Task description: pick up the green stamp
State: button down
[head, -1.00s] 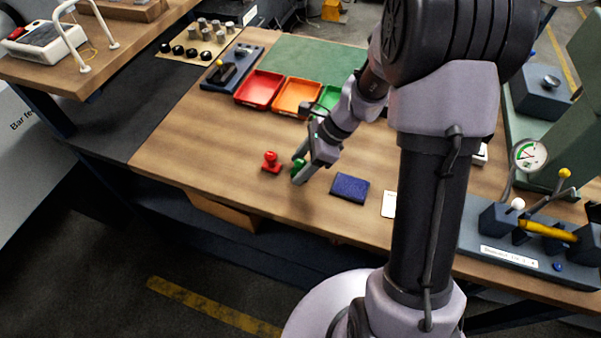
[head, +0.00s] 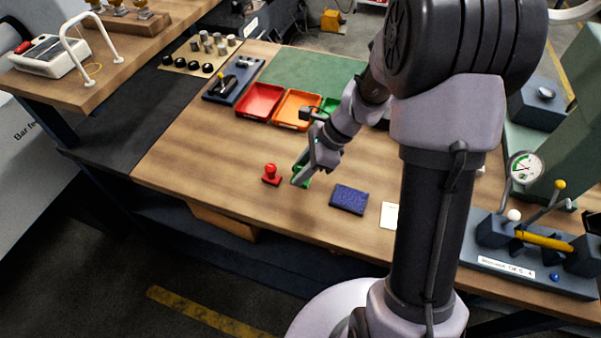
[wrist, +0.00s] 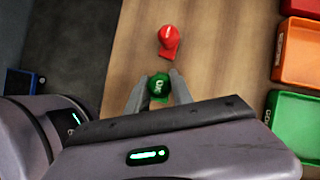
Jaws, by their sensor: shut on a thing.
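The green stamp (head: 302,175) is between the fingers of my gripper (head: 300,181), mostly hidden by them in the head view.
A dark blue pad (head: 349,199) and a white card (head: 389,215) lie to the right. Behind are a red tray (head: 260,101), an orange tray (head: 297,109) and a green tray (head: 328,106). The bench in front of the stamps is clear.

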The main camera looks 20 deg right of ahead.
jog(key=s+d+r+p, duration=0.1)
jog(key=s+d, duration=0.2)
jog(key=d, duration=0.1)
jog(key=s+d+p, duration=0.1)
jog(key=s+d, duration=0.3)
jog(key=s+d+r+p, duration=0.1)
jog(key=s+d, duration=0.2)
jog(key=d, duration=0.1)
jog(key=shift+s+r, duration=0.3)
jog(key=shift+s, duration=0.05)
